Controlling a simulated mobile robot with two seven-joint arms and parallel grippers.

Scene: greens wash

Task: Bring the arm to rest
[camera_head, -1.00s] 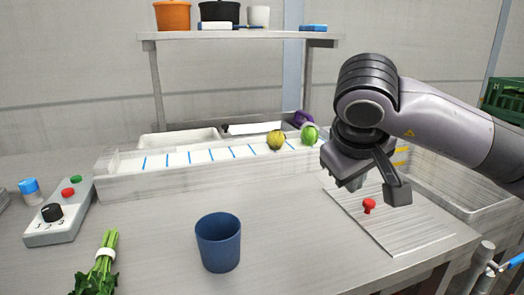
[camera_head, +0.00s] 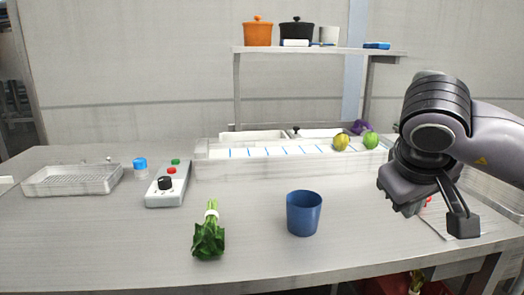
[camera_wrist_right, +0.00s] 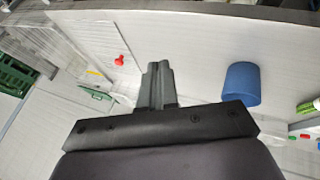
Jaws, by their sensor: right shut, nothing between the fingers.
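My right gripper (camera_head: 428,212) hangs above the right end of the counter in the head view, its arm coming in from the right. In the right wrist view its fingers (camera_wrist_right: 159,72) are together with nothing between them. It is right of the blue cup (camera_head: 303,213) and apart from it; the cup also shows in the right wrist view (camera_wrist_right: 241,84). A small red object (camera_head: 428,202) is mostly hidden behind the gripper; it shows clearly in the right wrist view (camera_wrist_right: 119,61). My left gripper is not in view.
A bunch of greens (camera_head: 208,240) lies left of the cup. Behind are a control box (camera_head: 160,196), a wire-like tray (camera_head: 72,190) and a long white trough (camera_head: 220,172) with round vegetables at its right end. A shelf with pots (camera_head: 320,51) stands at the back.

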